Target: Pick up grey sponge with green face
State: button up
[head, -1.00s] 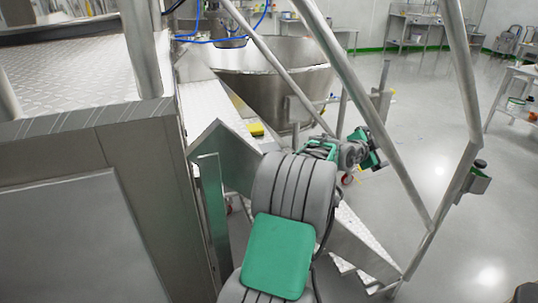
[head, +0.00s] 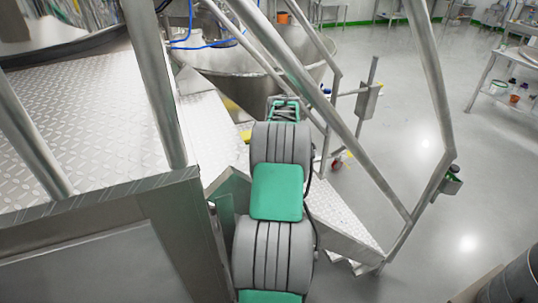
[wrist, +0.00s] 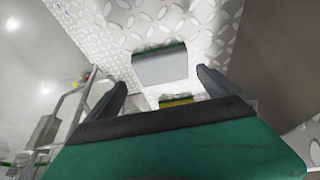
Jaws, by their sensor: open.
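The grey sponge with a green face (wrist: 160,67) lies on the patterned metal plate in the wrist view, its grey side towards the camera and a thin green edge along its top. My gripper (wrist: 161,79) is open, with its two dark fingers apart on either side of the sponge's near end in the picture. I cannot tell how far the fingertips are from it. Nothing is held. In the head view the sponge is hidden behind my arm, and the fingers do not show.
A yellow item (wrist: 176,101) lies close to the sponge, and a yellow patch (head: 245,135) shows beside my arm. Metal handrails (head: 310,85) slant on the right. A large steel vessel (head: 250,68) stands behind. The diamond-plate platform (head: 95,120) at left is clear.

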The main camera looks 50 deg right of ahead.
jog(key=p+x, duration=0.1)
jog(key=x, duration=0.4)
jog(key=shift+w+f, duration=0.25)
jog(key=shift+c, duration=0.2)
jog(key=shift+s, duration=0.1)
jog(key=c, duration=1)
jog(key=shift+r, duration=0.1)
notch_tip(320, 180, up, 18)
jog(key=shift+b, duration=0.35)
